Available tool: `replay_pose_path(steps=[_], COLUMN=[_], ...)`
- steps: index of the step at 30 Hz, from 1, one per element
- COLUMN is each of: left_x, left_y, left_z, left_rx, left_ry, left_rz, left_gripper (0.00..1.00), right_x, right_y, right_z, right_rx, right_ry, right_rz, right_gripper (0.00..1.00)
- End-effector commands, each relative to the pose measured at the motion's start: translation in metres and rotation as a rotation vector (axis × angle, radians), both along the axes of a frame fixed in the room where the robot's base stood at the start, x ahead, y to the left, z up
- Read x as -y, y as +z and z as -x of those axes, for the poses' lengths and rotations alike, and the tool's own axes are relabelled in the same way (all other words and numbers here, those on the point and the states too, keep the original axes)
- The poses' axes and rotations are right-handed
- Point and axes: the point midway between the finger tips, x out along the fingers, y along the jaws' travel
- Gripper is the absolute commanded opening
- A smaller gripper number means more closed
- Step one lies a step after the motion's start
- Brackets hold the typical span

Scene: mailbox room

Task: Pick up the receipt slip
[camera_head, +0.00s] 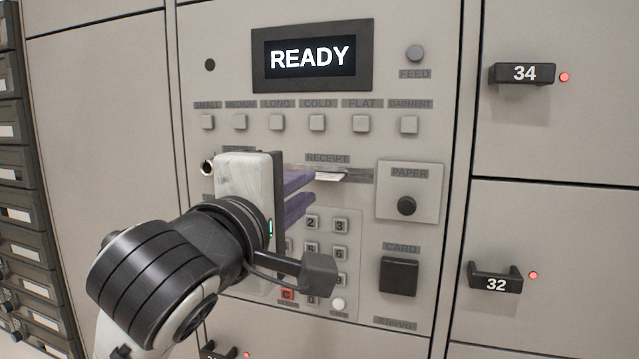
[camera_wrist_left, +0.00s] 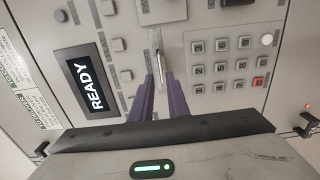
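The receipt slip (camera_head: 331,177) is a small white strip sticking out of the dark slot under the RECEIPT label on the kiosk panel. In the left wrist view the slip (camera_wrist_left: 158,58) shows as a thin pale strip just ahead of the fingertips, in line with the gap between them. My left gripper (camera_head: 314,185) is open, with its two purple fingers one above the other and pointing at the panel. Its tips are close to the slip's left end; I cannot tell if they touch it. The left wrist view shows a narrow gap between the fingers (camera_wrist_left: 161,75). My right gripper is not in view.
A keypad (camera_head: 326,245) lies below the slot, partly hidden by my left arm. The READY screen (camera_head: 311,56) and a row of buttons are above. Locker handles (camera_head: 522,74) protrude further right.

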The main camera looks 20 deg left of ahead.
Motion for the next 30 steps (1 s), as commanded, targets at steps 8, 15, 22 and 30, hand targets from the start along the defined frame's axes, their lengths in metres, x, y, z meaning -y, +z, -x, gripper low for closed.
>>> replay_pose_path(steps=[8, 15, 22, 30], left_x=[0.002, 0.002, 0.002, 0.002], left_y=[-0.001, 0.000, 0.000, 0.000], left_z=[-0.041, -0.060, -0.064, -0.064], left_rx=[-0.003, -0.001, 0.000, 0.000], left_ry=[-0.001, -0.002, -0.001, -0.001], left_rz=[0.003, 0.002, 0.000, 0.000], left_gripper=[0.15, 0.15, 0.15, 0.05], right_x=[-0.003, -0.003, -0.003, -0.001], right_y=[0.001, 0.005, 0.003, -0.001], right_z=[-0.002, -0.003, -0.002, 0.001], right_rx=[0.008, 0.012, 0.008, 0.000], right_ry=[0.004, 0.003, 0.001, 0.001], right_rz=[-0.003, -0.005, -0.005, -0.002], right_gripper=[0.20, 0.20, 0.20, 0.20])
